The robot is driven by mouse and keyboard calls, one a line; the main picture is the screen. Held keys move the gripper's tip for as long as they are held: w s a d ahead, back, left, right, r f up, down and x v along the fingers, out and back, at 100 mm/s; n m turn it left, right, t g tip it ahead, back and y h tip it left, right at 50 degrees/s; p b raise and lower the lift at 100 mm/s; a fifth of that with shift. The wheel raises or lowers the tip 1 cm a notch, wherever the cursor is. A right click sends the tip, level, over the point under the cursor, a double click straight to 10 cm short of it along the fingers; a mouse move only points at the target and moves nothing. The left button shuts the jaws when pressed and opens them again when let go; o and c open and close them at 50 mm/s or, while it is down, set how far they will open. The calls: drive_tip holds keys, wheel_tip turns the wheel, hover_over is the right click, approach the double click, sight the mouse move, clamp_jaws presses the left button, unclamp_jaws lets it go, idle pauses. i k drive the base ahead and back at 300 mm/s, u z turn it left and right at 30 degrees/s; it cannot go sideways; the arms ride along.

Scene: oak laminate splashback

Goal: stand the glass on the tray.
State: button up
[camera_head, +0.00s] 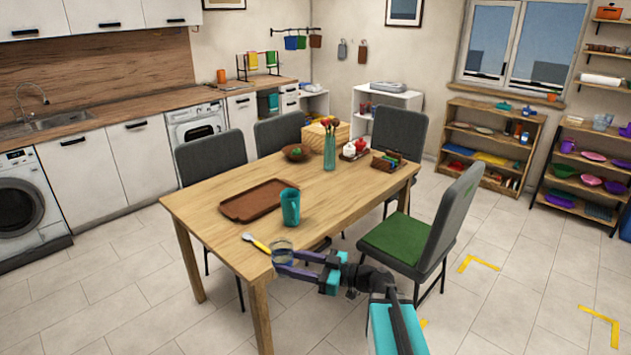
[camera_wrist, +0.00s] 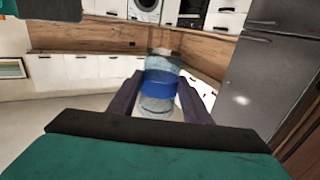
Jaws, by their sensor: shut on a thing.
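A clear glass (camera_head: 282,246) is held between the fingers of my gripper (camera_head: 279,262) near the table's front corner. In the wrist view the glass (camera_wrist: 159,108) looks upright between both fingers of the gripper (camera_wrist: 160,98), with a blue band around its middle. I cannot tell whether its base touches the table. The brown tray (camera_head: 245,203) lies flat and empty on the table, farther back and left of the gripper. A teal cup (camera_head: 290,206) stands beside the tray's right end, between the tray and my gripper.
A yellow-handled utensil (camera_head: 258,243) lies just left of the glass. A chair with a green seat (camera_head: 405,238) is at the right.

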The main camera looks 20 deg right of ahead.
sight(246, 208)
drive_tip(key=u, duration=0.15)
drive_tip(key=i, duration=0.95)
drive_tip(key=u, duration=1.6)
drive_tip(key=k, duration=0.45)
drive_tip(key=u, duration=0.15)
